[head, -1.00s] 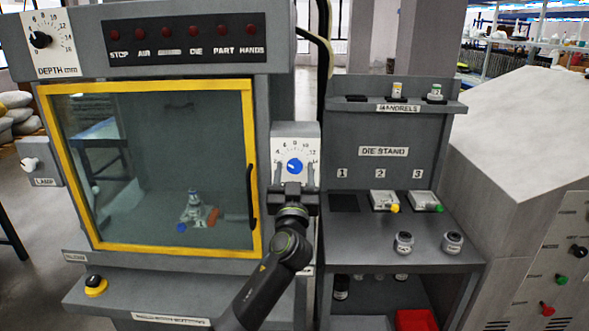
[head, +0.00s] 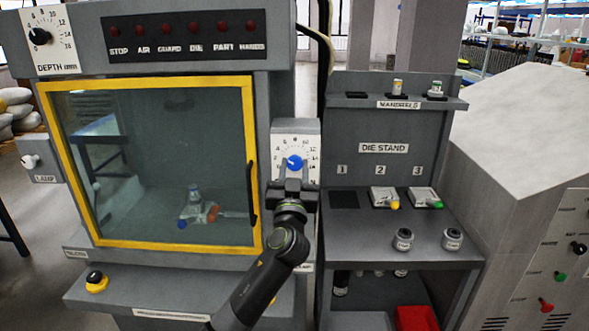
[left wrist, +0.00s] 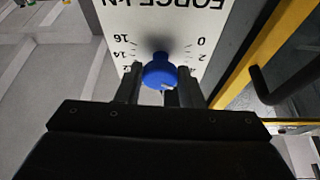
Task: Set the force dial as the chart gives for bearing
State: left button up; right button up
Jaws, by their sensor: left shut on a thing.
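The force dial is a blue knob (head: 294,162) on a white scale plate (head: 309,134) right of the yellow-framed guard. In the left wrist view the knob (left wrist: 159,71) sits below the upside-down word FORCE kN, with 16, 14 at left and 0, 2 at right. My left gripper (head: 294,178) is at the dial, its fingers on either side of the knob and shut on it. The fingers also show in the wrist view (left wrist: 158,88). The knob's exact setting is too small to tell. I see no readable chart. My right gripper is out of view.
The guard window (head: 150,150) with its black handle (head: 252,194) is close left of the dial. The die stand (head: 383,150) is at right, with dies on its shelf and two labelled cylinders (head: 403,239) in front. A depth dial (head: 40,37) is at upper left.

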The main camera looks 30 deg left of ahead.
pick_arm(q)
jog(key=m+h+p, duration=0.1)
jog(key=m, duration=0.2)
jog(key=shift+a+t, duration=0.1)
jog(key=shift+t, duration=0.3)
jog(key=m+h+p, duration=0.1)
jog(key=m+h, duration=0.1)
jog(key=shift+s+r+m, duration=0.1)
jog(key=shift+r+m, duration=0.05)
jog(key=shift+m, duration=0.25)
jog(key=m+h+p, duration=0.1)
jog(key=m+p, duration=0.2)
jog(key=p, duration=0.1)
jog(key=m+h+p, duration=0.2)
jog(key=m+p, duration=0.1)
jog(key=m, duration=0.1)
jog(key=shift+s+a+r+p, duration=0.1)
jog(key=shift+a+r+p, duration=0.1)
jog(key=shift+p, duration=0.2)
jog(key=shift+f+m+h+p, duration=0.2)
jog(key=shift+m+h+p, duration=0.3)
jog(key=shift+m+p, duration=0.65)
jog(key=o, duration=1)
jog(key=shift+c, duration=0.2)
